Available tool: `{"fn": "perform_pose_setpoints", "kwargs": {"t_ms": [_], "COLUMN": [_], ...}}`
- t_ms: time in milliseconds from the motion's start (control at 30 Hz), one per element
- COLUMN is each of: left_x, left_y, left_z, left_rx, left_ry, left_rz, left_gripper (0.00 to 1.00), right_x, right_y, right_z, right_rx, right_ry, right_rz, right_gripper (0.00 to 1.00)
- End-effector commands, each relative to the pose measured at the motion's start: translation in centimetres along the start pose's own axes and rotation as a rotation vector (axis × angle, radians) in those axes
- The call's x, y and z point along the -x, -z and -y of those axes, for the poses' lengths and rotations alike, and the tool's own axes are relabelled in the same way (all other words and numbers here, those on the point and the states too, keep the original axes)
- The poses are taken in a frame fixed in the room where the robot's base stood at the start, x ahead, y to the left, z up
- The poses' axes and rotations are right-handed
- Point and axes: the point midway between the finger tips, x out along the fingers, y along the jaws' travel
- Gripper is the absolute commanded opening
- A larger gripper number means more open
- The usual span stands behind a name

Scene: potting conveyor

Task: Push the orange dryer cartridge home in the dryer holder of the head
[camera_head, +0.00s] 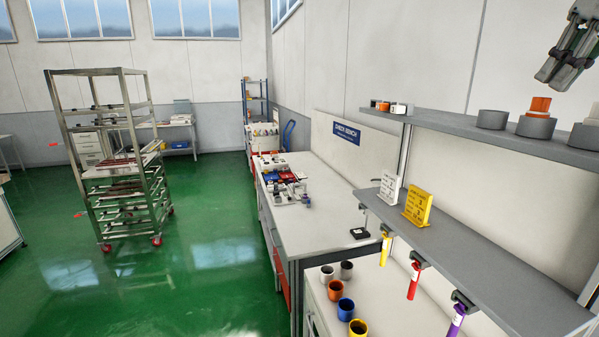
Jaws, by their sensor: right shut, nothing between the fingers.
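The orange dryer cartridge (540,104) stands upright in a grey round holder (536,127) on the upper shelf at the right. Its orange upper part shows above the holder rim; how deep it sits inside is hidden. My right gripper (553,81) is at the upper right, above and slightly right of the cartridge in the picture. Its fingers are shut and empty, pointing down, with a visible gap to the cartridge. My left gripper is not in view.
Grey holders (492,119) and (584,136) flank the cartridge's holder on the upper shelf (460,124). Small cups (398,108) stand at its left end. The lower shelf holds a white sign (390,188) and a yellow sign (418,208). Colored tubes hang beneath, including a red one (413,282).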

Motion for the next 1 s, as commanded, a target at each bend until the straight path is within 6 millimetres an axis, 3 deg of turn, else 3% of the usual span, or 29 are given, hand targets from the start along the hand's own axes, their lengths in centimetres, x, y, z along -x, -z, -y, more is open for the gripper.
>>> {"fn": "perform_pose_setpoints", "kwargs": {"t_ms": [1000], "left_x": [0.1], "left_y": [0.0], "left_z": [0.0], "left_rx": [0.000], "left_ry": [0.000], "left_rz": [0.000], "left_gripper": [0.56], "right_x": [1.9], "right_y": [-0.9], "right_z": [0.0], "right_rx": [0.000], "right_ry": [0.001], "right_rz": [-0.001], "right_gripper": [0.00]}}
